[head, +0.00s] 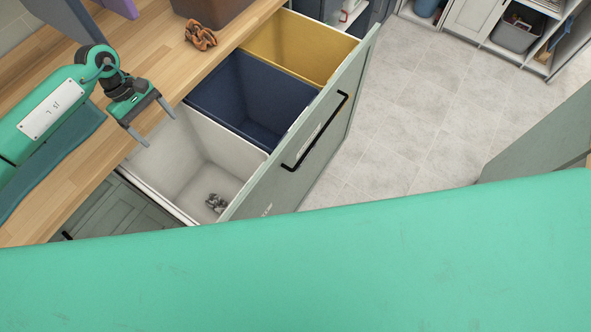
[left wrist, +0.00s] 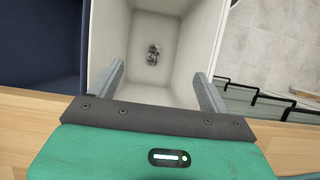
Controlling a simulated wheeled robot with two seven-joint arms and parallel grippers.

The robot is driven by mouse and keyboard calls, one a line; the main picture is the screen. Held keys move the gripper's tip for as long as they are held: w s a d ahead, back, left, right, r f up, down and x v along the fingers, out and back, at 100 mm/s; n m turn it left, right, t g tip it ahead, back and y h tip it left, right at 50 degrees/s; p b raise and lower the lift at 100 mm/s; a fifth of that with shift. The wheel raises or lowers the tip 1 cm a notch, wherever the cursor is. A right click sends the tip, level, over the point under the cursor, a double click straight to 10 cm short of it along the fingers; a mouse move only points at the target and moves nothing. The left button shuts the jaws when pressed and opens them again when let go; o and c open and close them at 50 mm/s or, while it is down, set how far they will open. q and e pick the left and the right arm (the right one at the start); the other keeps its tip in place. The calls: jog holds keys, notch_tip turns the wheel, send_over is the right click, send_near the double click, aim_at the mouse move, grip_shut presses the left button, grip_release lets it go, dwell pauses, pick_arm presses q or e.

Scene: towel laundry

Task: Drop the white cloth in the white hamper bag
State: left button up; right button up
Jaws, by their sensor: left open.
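The white hamper bag (head: 165,160) is the nearest of the compartments in the pulled-out drawer; it also shows in the left wrist view (left wrist: 180,30). I see no other white cloth. My left gripper (head: 153,130) is above the bag's counter-side edge, with its fingers apart and nothing between them. In the left wrist view the open fingers (left wrist: 160,75) point down into the bag, well above the cloth. My right gripper is not in view.
A navy bag (head: 240,90) and a yellow bag (head: 300,45) stand beyond the white one, behind the drawer front (head: 325,120). On the wooden counter (head: 165,50) are a twisted brown cloth (head: 200,35), a brown container (head: 213,8) and a teal cloth (head: 50,165).

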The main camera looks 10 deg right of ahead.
pick_arm(q)
jog(key=b+v, duration=0.1)
jog(key=v, duration=0.6)
jog(key=shift+r+b, duration=0.15)
jog(key=shift+b, duration=0.25)
